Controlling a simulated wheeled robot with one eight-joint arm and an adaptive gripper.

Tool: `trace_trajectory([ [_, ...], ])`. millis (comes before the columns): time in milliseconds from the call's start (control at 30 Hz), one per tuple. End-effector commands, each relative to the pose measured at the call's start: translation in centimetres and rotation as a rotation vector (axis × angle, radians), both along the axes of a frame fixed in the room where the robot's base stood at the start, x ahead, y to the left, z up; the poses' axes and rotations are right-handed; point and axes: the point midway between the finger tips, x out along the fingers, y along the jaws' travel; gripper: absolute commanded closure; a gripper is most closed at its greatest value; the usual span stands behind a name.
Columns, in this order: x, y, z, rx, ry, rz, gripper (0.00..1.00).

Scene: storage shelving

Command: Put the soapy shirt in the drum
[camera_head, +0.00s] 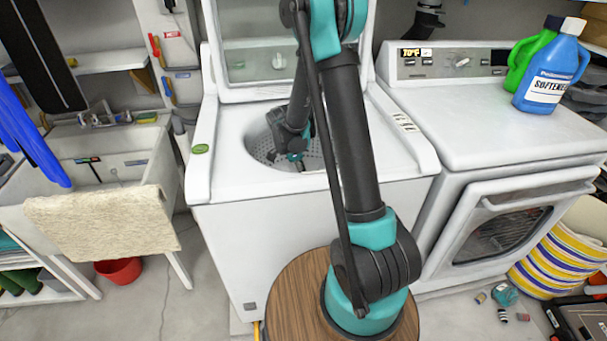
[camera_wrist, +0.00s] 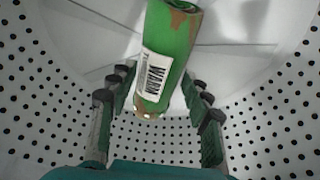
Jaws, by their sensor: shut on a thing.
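The soapy shirt (camera_wrist: 176,45) is a green roll with brown stains and a white label in the wrist view. My gripper (camera_wrist: 158,88) is shut on its near end, with a finger on each side. The drum (camera_wrist: 48,115) is white with rows of holes, and its wall surrounds the gripper and shirt. In the head view the drum (camera_head: 258,146) is in the open top of the white washer (camera_head: 270,215). My gripper (camera_head: 294,157) reaches down inside it, and the shirt is hidden there. I cannot tell whether the shirt touches the drum's bottom.
The washer's lid (camera_head: 258,62) stands raised behind the opening. A dryer (camera_head: 490,120) stands at right with blue (camera_head: 548,75) and green (camera_head: 530,50) bottles on it. A sink with a beige towel (camera_head: 105,222) is at left.

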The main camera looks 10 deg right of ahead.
Motion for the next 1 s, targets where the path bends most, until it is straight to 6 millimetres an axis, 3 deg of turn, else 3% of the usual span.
trace_trajectory([
  [433, 0.03, 0.01, -0.96, 0.000, 0.000, 0.000, 0.84],
  [467, 0.03, 0.01, -0.96, 0.000, 0.000, 0.000, 0.47],
  [600, 0.03, 0.01, -0.96, 0.000, 0.000, 0.000, 0.30],
  [1000, -0.01, 0.00, -0.48, 0.000, 0.000, 0.000, 0.30],
])
